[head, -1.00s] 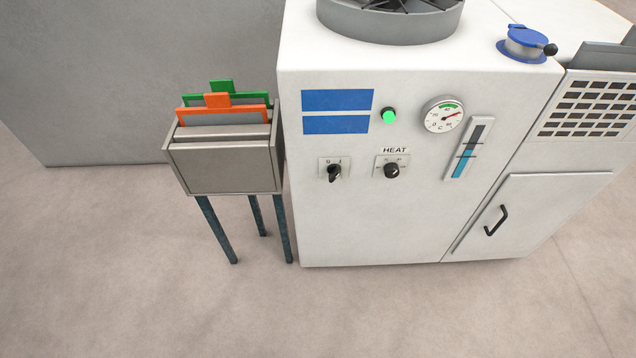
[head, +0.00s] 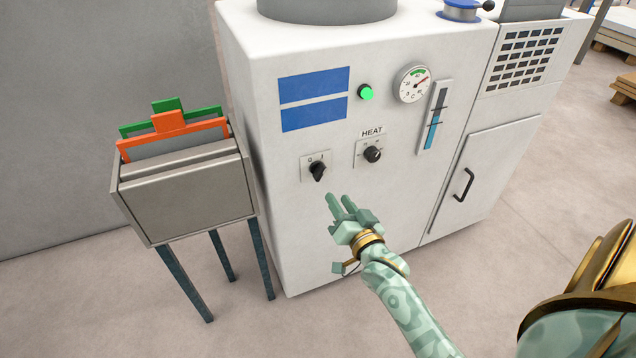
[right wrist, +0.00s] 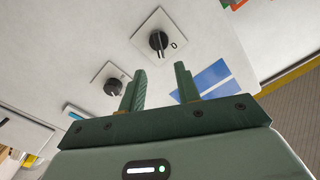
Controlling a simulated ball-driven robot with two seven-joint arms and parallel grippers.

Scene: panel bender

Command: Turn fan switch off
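The fan switch (head: 318,172) is a black rotary knob on a square plate marked 0 and I, on the front of a white machine (head: 290,235). Its pointer is turned away from straight up. It also shows in the right wrist view (right wrist: 158,41), above and beyond the fingertips. My right gripper (head: 340,203) is just below and to the right of the switch in the head view, apart from it. Its two fingers are spread with nothing between them, as the right wrist view also shows (right wrist: 161,80). My left gripper is not in view.
The HEAT knob (head: 373,154) sits right of the switch, with a lit green lamp (head: 367,93) and a gauge (head: 412,84) above. A grey rack with orange and green frames (head: 186,190) stands left of the machine. A door handle (head: 463,184) sticks out at right.

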